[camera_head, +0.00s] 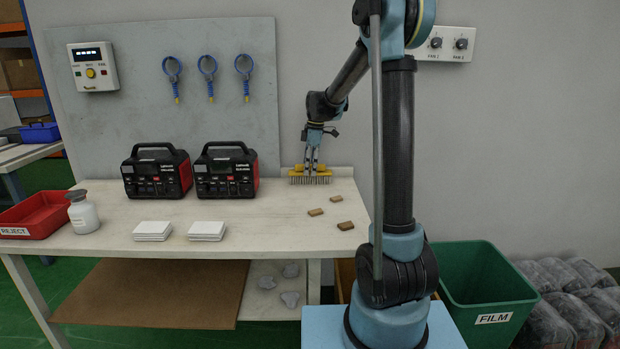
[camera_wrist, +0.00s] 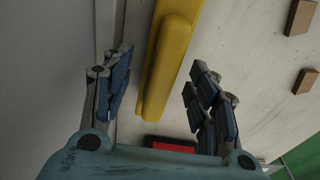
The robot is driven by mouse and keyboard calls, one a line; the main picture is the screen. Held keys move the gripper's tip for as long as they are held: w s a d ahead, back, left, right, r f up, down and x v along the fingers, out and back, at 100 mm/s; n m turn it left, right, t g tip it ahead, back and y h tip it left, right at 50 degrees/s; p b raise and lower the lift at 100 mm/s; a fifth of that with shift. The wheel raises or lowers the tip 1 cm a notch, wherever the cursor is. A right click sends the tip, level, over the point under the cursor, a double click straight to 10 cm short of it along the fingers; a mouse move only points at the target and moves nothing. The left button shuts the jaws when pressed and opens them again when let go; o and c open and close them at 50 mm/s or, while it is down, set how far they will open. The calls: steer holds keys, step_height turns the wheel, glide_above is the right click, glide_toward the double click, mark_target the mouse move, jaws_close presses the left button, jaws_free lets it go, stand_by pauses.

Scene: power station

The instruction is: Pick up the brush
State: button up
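My gripper (camera_head: 313,164) is right over the brush, pointing down. In the wrist view my gripper (camera_wrist: 159,70) is open, with a gap between the yellow back and each finger. The head view does not show clearly how far the fingertips reach down beside it.
The wall is close behind.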

steer(key=c, duration=0.7)
steer(key=shift+o, duration=0.2)
steer(key=shift+r, duration=0.1)
